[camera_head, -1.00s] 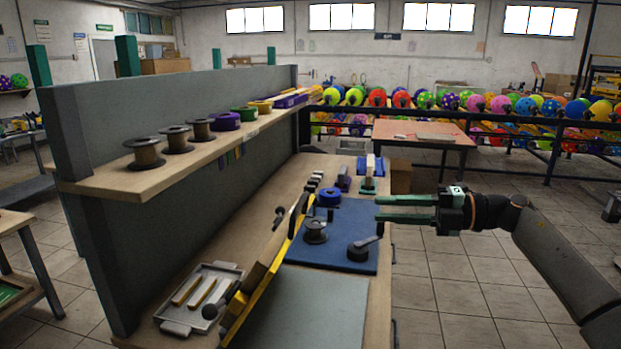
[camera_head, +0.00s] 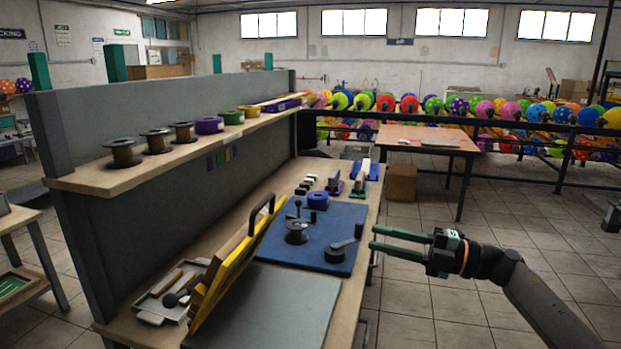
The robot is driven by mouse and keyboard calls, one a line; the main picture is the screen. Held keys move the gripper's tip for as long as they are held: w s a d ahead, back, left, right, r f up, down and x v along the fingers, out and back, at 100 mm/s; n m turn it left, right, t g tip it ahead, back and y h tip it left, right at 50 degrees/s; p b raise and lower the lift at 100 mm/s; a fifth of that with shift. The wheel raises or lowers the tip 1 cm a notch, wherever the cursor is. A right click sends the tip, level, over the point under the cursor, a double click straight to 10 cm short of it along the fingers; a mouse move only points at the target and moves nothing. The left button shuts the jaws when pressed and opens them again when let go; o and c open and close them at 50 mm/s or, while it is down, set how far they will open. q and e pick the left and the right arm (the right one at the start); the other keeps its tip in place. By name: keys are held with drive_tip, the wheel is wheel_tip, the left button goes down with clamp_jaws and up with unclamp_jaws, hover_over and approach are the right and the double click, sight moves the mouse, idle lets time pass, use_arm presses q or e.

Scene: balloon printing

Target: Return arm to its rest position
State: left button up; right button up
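My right gripper (camera_head: 387,241) comes in from the right, with two green fingers pointing left. The fingers are apart with a gap between them, and nothing shows between them. The gripper is just right of the workbench's right edge, near the blue mat (camera_head: 331,222). My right arm reaches back to the lower right corner. My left arm and gripper are not in view.
A shelf (camera_head: 110,175) with spools runs along a grey panel. Floor is free on the right (camera_head: 420,305). A red-topped table (camera_head: 424,139) stands behind.

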drive_tip(key=s+a+f+m+t+h+p, duration=0.1)
drive_tip(key=s+f+m+t+h, duration=0.4)
drive_tip(key=f+m, duration=0.6)
drive_tip(key=s+f+m+t+h, duration=0.4)
drive_tip(key=f+m+t, duration=0.2)
drive_tip(key=f+m, duration=0.5)
use_arm(q)
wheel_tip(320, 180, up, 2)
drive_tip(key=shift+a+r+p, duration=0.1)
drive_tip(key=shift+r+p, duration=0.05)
drive_tip(key=shift+p, duration=0.45)
use_arm(e)
drive_tip(key=s+d+f+m+g+h, duration=0.2)
drive_tip(key=s+f+m+g+h, duration=0.1)
drive_tip(key=s+f, duration=0.6)
drive_tip(key=s+d+f+m+g+h, duration=0.2)
drive_tip(key=s+f+g, duration=0.3)
drive_tip(key=s+f, duration=0.4)
drive_tip(key=s+m+h, duration=0.1)
drive_tip(key=s, duration=0.4)
drive_tip(key=shift+s+f+m+h, duration=0.3)
drive_tip(key=shift+s+m+h, duration=0.05)
drive_tip(key=shift+m+h, duration=0.05)
